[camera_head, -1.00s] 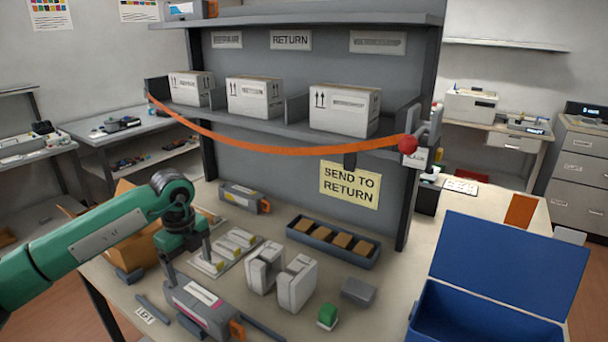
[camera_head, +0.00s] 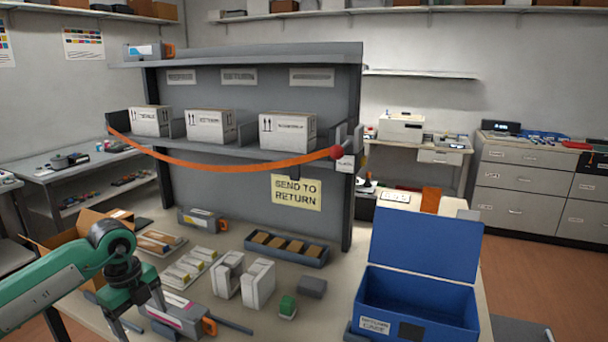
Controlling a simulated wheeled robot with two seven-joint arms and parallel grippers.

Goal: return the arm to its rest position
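My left arm (camera_head: 60,285), green with dark joints, comes in from the left, low in the head view. My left gripper (camera_head: 140,312) points down at the table's front left. Its two fingers are apart with nothing seen between them. A grey toner cartridge (camera_head: 178,318) with a magenta-striped label and an orange end lies just right of the gripper. One finger overlaps its left end in the picture; I cannot tell if they touch. My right gripper is not in view.
A shelf rack (camera_head: 300,205) with white boxes and an orange strap (camera_head: 225,166) stands behind. An open blue crate (camera_head: 415,300) is at the right. A tray of brown blocks (camera_head: 285,252), white holders (camera_head: 257,284) and a green-topped item (camera_head: 288,305) crowd the table. An open cardboard box (camera_head: 85,228) is left.

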